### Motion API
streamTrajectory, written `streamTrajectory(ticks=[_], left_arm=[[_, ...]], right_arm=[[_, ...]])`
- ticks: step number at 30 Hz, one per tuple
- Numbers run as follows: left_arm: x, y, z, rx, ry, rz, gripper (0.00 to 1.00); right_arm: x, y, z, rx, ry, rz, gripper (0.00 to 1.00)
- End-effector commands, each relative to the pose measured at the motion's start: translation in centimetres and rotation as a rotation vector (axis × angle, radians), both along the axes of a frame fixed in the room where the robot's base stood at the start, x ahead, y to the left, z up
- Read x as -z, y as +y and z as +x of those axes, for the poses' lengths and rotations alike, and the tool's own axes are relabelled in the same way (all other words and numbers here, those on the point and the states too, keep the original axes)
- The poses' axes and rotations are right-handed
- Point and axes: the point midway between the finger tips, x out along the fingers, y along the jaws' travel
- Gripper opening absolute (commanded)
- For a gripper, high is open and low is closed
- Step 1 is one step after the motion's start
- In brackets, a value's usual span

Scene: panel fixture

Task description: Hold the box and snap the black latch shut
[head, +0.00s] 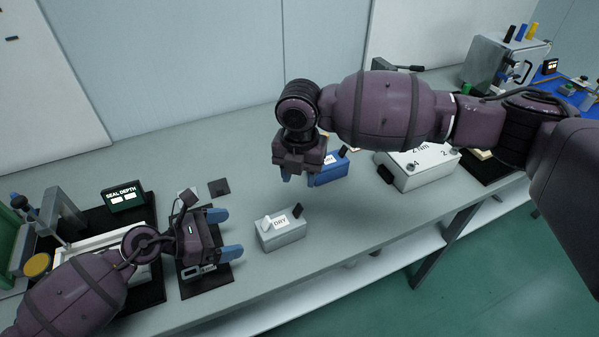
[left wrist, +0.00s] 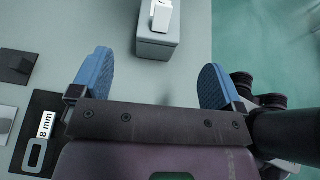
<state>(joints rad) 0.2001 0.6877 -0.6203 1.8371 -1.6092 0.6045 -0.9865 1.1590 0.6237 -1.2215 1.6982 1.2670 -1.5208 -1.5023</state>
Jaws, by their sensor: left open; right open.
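A grey box (head: 281,237) with a "DRY" label stands on the bench, a white latch (head: 265,224) at its left end and a black latch (head: 298,210) at its right end, sticking up at a tilt. My left gripper (head: 226,234) is open and empty, left of the box, fingers pointing at it. In the left wrist view the box (left wrist: 157,47) with its white latch (left wrist: 161,15) lies ahead, between the finger lines; its black latch is out of that view. My right gripper (head: 298,179) is open above the bench, behind the grey box and beside a blue box.
The blue box (head: 328,172), also with a black latch (head: 343,152), is partly hidden by my right gripper. A larger white box (head: 425,169) stands further right. A "SEAL DEPTH" display (head: 123,198) and a fixture are at left. The bench right of the grey box is clear.

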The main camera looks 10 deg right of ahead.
Motion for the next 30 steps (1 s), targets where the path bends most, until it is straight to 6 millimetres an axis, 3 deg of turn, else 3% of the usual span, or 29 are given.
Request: streamTrajectory(ticks=[8,21,30], left_arm=[[0.5,-1.1,0.5,0.0,-0.001,-0.002,0.94],[3.0,-6.9,2.7,0.001,0.001,-0.001,0.94],[4.0,-9.1,3.6,0.0,0.001,0.0,0.94]], right_arm=[[0.0,0.0,0.0,-0.043,-0.002,-0.001,0.43],[0.0,0.0,0.0,-0.041,-0.003,0.0,0.43],[0.0,0.0,0.0,-0.04,-0.003,0.0,0.43]])
